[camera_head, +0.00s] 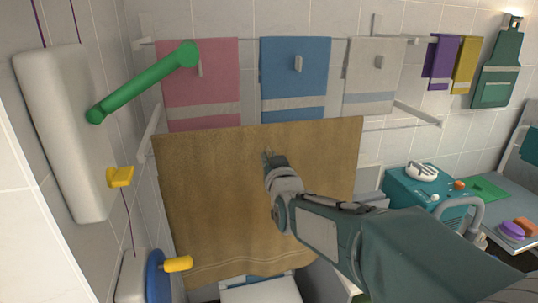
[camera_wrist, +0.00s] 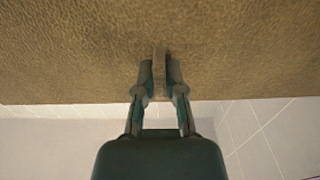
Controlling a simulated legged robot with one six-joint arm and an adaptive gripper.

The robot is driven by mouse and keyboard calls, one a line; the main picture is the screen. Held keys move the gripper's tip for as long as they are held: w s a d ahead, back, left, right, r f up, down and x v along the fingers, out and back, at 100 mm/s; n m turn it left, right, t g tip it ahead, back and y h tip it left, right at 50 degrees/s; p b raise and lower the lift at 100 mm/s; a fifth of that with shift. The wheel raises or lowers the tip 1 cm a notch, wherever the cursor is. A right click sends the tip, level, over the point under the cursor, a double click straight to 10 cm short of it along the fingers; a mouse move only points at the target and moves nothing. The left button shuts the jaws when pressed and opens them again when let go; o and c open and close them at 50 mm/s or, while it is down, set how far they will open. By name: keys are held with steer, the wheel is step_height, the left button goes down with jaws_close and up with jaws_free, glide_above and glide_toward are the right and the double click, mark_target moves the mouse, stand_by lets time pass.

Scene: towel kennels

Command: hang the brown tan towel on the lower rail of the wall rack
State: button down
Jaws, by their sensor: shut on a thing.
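The brown tan towel (camera_head: 210,190) is spread wide in front of the tiled wall, with its top edge close to the lower part of the wall rack (camera_head: 245,39). My gripper (camera_head: 268,157) is at the upper middle of the towel's front face. In the wrist view my gripper (camera_wrist: 160,75) is shut on a small pale tab of the brown towel (camera_wrist: 70,50). The lower rail (camera_head: 395,126) shows right of the towel; its middle is hidden behind the towel. I cannot tell whether the towel touches or lies over it.
Pink (camera_head: 200,75), blue (camera_head: 295,75) and grey (camera_head: 372,75) towels hang on the upper rail. A green bar (camera_head: 145,82) sticks out from a white unit (camera_head: 65,130) at left. A teal box (camera_head: 425,190) stands at right. Purple and yellow cloths hang beyond.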

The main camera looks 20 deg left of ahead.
steer(key=shift+f, duration=0.55)
step_height(320, 180, down, 3)
steer(key=shift+r, duration=0.2)
stand_by(0.4)
steer(key=c, duration=0.6)
jaws_free()
steer(key=shift+c, duration=0.2)
steer(key=o, duration=0.4)
